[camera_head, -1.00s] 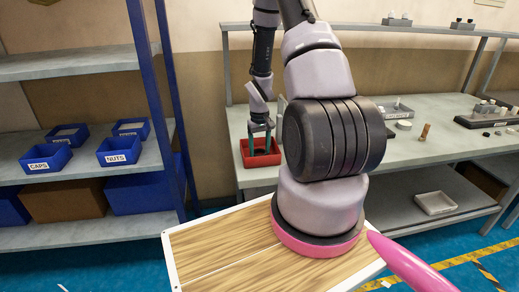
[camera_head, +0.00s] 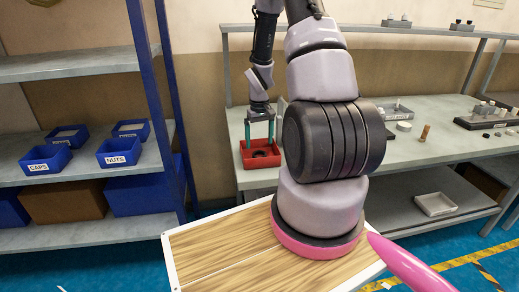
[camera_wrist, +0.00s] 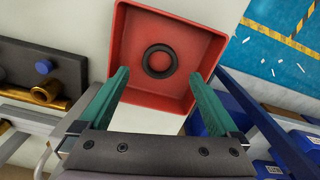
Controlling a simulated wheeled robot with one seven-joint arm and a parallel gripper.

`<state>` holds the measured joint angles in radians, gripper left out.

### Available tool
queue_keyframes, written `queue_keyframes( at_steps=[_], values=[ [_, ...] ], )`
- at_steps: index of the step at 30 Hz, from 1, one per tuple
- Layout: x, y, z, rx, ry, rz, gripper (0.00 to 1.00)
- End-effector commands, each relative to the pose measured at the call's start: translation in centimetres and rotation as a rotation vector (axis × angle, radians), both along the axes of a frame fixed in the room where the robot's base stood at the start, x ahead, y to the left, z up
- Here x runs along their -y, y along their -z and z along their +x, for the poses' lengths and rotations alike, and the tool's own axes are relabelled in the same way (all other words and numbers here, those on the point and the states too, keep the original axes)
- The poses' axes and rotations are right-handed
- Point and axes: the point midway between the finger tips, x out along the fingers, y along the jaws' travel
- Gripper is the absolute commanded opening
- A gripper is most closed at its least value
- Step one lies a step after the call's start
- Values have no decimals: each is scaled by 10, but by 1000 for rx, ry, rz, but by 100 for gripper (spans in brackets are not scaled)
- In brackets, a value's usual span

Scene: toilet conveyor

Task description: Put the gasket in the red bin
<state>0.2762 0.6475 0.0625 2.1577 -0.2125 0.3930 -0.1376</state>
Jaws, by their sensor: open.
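The red bin (camera_head: 259,160) stands on the grey workbench near its left end. The gasket, a black ring (camera_wrist: 160,61), lies flat on the floor of the red bin (camera_wrist: 125,45) in the wrist view. In the head view the gasket (camera_head: 260,154) shows as a small dark shape inside the bin. My gripper (camera_head: 260,138) is above the bin with its green fingers pointing down. In the wrist view my gripper (camera_wrist: 163,92) is open and empty, its fingers spread wide apart and clear of the gasket.
The workbench (camera_head: 440,148) carries a white ring (camera_head: 404,126), a brown bottle-like part (camera_head: 425,132) and a dark tray of parts (camera_head: 490,120) to the right. A shelf with blue bins (camera_head: 118,152) stands at the left. A white tray (camera_head: 435,203) is on the lower shelf.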

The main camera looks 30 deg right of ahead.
Motion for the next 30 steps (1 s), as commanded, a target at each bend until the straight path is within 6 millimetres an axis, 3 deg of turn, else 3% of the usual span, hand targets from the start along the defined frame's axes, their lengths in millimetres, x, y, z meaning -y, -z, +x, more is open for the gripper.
queue_keyframes(
  at_steps=[3, 9, 20, 23, 30],
  values=[
    [1, -28, 1, 5, 2, -1, 97],
    [1, -61, 1, 3, 1, -1, 97],
    [-3, -88, 0, 18, 8, -4, 97],
    [-11, -121, -2, 59, 27, -11, 97],
    [-49, -233, -33, 221, 113, 1, 97]
  ],
)
